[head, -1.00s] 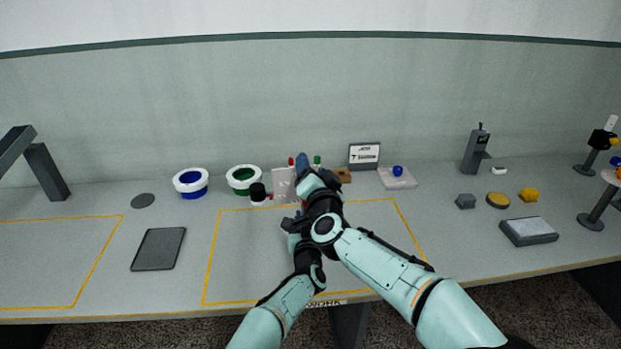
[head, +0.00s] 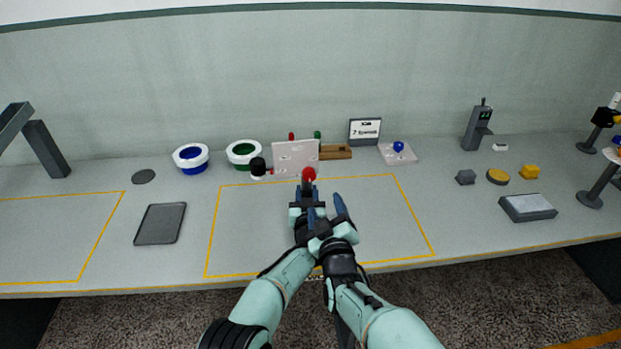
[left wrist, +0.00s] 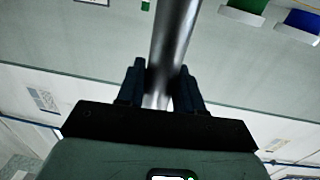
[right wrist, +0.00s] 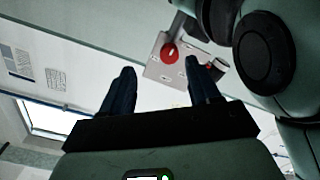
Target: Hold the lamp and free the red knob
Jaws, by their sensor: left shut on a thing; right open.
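A white plate (head: 290,156) stands upright at the back of the middle yellow outline. A round red knob (head: 308,174) shows at its front; in the right wrist view the knob (right wrist: 169,52) appears against the plate's face. A dark cylinder with a red end (head: 258,167) is at the plate's left. My left gripper (head: 307,191) is just in front of the knob; in the left wrist view it is shut on a grey metal post (left wrist: 173,35), apparently the lamp's. My right gripper (head: 327,206) is open and empty, nearer the front and apart from the knob.
Behind the plate is a wooden block (head: 336,152); a small sign (head: 365,131) stands near it. Blue (head: 191,158) and green (head: 243,154) ringed containers stand to the left. A dark tray (head: 160,224) lies at left. The right part of the outlined area is clear.

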